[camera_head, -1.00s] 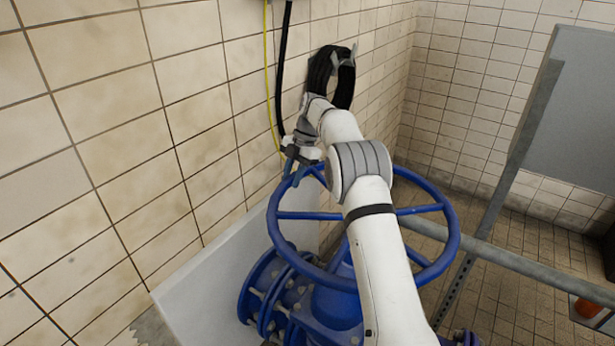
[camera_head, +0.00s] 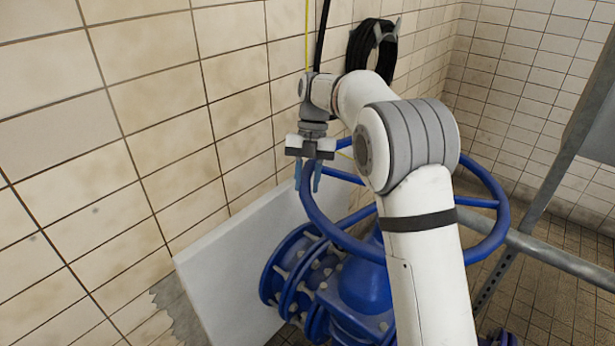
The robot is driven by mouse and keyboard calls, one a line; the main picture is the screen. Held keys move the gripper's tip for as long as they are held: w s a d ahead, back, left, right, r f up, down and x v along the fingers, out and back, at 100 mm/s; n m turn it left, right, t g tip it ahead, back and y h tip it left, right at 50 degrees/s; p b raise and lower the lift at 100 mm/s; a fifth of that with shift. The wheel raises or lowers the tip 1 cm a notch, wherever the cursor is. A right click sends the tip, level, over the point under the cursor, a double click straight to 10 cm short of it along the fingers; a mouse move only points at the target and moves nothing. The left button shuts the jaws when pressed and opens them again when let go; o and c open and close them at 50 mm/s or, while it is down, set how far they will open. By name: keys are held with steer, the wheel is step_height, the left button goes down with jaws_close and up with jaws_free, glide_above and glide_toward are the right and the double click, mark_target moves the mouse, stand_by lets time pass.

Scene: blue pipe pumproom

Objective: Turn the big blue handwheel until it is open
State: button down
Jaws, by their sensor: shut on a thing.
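The big blue handwheel (camera_head: 346,243) lies roughly level on top of the blue valve (camera_head: 361,290), in the middle of the view. My white arm crosses over it and hides its hub and part of its far rim. My gripper (camera_head: 308,178) points down at the left side of the rim. Its two blue fingers straddle the rim and are shut on it, one finger on each side.
The tiled wall (camera_head: 150,130) stands close on the left of my gripper. A coiled black hose (camera_head: 372,48) hangs on it. A pale panel (camera_head: 225,270) leans beside the valve. A grey metal rail (camera_head: 560,257) runs past the wheel's right side.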

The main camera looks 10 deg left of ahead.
steer(key=shift+s, duration=0.25)
steer(key=shift+d, duration=0.1)
steer(key=c, duration=1.1)
jaws_free()
steer(key=shift+w, duration=0.1)
steer(key=shift+p+v, duration=0.3)
steer(key=shift+v, duration=3.65)
steer(key=shift+d, duration=0.1)
